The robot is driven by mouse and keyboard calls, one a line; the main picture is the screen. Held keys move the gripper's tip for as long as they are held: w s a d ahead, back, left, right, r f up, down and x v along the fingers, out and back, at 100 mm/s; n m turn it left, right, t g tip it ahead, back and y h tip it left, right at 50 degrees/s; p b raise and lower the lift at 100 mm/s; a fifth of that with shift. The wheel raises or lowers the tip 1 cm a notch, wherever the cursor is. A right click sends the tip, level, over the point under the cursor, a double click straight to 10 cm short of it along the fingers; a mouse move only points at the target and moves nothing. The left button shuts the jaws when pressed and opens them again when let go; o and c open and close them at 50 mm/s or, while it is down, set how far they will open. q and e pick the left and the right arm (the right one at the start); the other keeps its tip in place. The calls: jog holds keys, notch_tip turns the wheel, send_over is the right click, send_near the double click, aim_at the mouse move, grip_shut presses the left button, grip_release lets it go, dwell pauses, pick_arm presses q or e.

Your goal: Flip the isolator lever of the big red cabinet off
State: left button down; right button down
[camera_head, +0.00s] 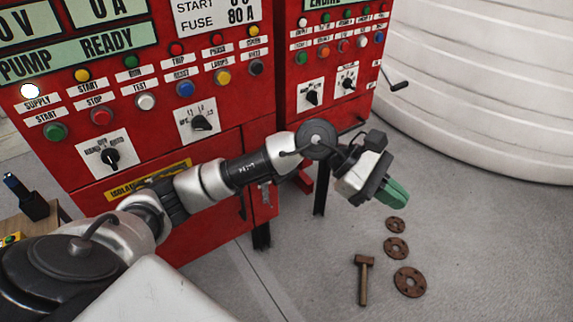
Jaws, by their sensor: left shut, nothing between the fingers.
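The big red cabinet (150,125) fills the left and middle of the head view, with buttons, lamps and rotary switches on its front. A yellow isolator label (148,181) sits low on its front, partly covered by my left arm. I cannot clearly make out the isolator lever; the arm covers part of the panel near the label. A small grey fitting (265,194) shows at the cabinet's lower right. My left gripper (397,198), with green fingers, is shut and empty. It is right of the cabinet, above the floor and apart from the panel. My right gripper is not in view.
A second red cabinet (335,65) with a black handle (397,86) on its right side adjoins. A white ribbed tank (480,90) stands at right. A hammer (363,278) and brown discs (409,282) lie on the grey floor. A wooden table edge (35,226) is at left.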

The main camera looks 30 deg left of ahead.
pick_arm(q)
jog(key=w+a+r+m+y, duration=0.1)
jog(key=w+a+y, duration=0.1)
jog(key=a+y, duration=0.5)
jog(key=w+a+r+m+y, duration=0.1)
jog(key=w+a+y, duration=0.2)
jog(key=a+y, duration=0.5)
jog(key=a, duration=1)
jog(key=shift+w+r, duration=0.15)
jog(key=shift+w, duration=0.15)
jog(key=f, duration=0.3)
jog(key=a+f+p, duration=0.1)
jog(key=f, duration=0.6)
jog(key=shift+w+a+p, duration=0.3)
jog(key=shift+p, duration=0.1)
jog(key=shift+s+d+f+p, duration=0.1)
jog(key=shift+d+f+p, duration=0.15)
jog(key=shift+f, duration=0.7)
jog(key=shift+s+d+f+p, duration=0.1)
jog(key=shift+d+f+p, duration=0.1)
jog(key=shift+f, duration=0.75)
jog(key=shift+a+f, duration=0.1)
